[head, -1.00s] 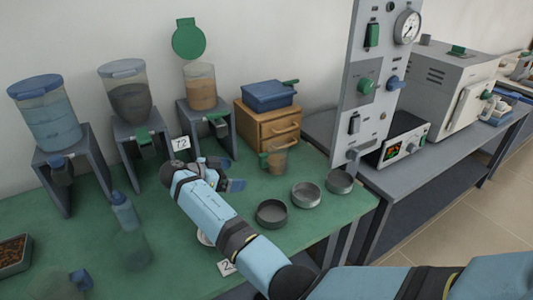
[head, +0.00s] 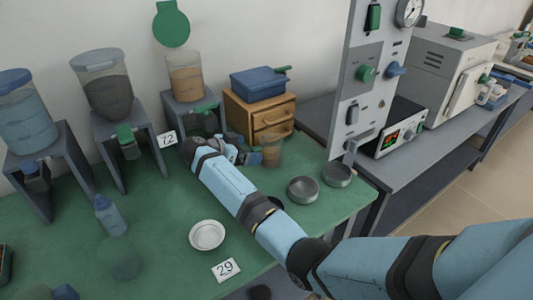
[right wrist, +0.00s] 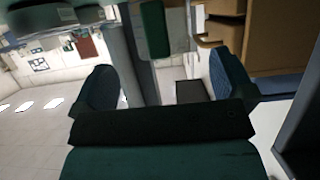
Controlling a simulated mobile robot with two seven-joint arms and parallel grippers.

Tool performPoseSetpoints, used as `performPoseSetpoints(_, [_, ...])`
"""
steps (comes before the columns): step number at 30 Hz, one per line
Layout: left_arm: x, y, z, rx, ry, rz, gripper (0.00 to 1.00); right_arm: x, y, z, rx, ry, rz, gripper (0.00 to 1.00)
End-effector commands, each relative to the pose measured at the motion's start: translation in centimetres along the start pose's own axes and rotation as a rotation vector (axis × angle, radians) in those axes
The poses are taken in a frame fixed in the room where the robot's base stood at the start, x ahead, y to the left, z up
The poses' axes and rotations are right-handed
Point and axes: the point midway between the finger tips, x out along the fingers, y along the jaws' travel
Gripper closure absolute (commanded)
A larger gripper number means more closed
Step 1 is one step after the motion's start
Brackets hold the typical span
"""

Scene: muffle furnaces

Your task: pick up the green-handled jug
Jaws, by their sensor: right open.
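The green-handled jug (head: 272,153), a small see-through cup with brown contents, stands on the green table in front of the wooden drawer box. Its green handle is mostly hidden behind my gripper. My right gripper (head: 246,149) is open, low over the table, just left of the jug and on its handle side. I cannot tell whether it touches the jug. In the right wrist view the two dark fingers (right wrist: 160,85) stand apart, with nothing clearly held between them. I cannot make out the jug there. My left gripper is out of view.
Dispensers on grey stands, one with green tap (head: 128,141), line the back. The wooden drawer box (head: 262,119) carries a blue case (head: 260,82). Grey dishes (head: 303,190) lie right of my arm. A white bowl (head: 207,235) and blue-capped bottle (head: 110,215) stand left.

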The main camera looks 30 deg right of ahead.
Motion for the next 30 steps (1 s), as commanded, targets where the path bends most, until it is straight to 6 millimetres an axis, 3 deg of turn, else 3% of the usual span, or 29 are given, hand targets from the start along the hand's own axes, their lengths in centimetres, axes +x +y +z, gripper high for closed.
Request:
performPoseSetpoints(5, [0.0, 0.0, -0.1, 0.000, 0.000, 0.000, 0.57, 0.8, 0.0, -0.3, -0.001, -0.001, 0.000, 0.00])
performPoseSetpoints(15, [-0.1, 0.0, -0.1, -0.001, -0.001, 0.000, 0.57, 5.8, 0.0, -0.5, -0.002, 0.001, 0.000, 0.00])
performPoseSetpoints(23, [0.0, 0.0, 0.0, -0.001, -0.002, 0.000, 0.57, 6.3, 0.0, -0.5, -0.002, -0.001, -0.001, 0.00])
performPoseSetpoints(30, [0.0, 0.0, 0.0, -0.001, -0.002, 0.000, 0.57, 6.3, 0.0, -0.5, -0.002, -0.001, -0.001, 0.55])
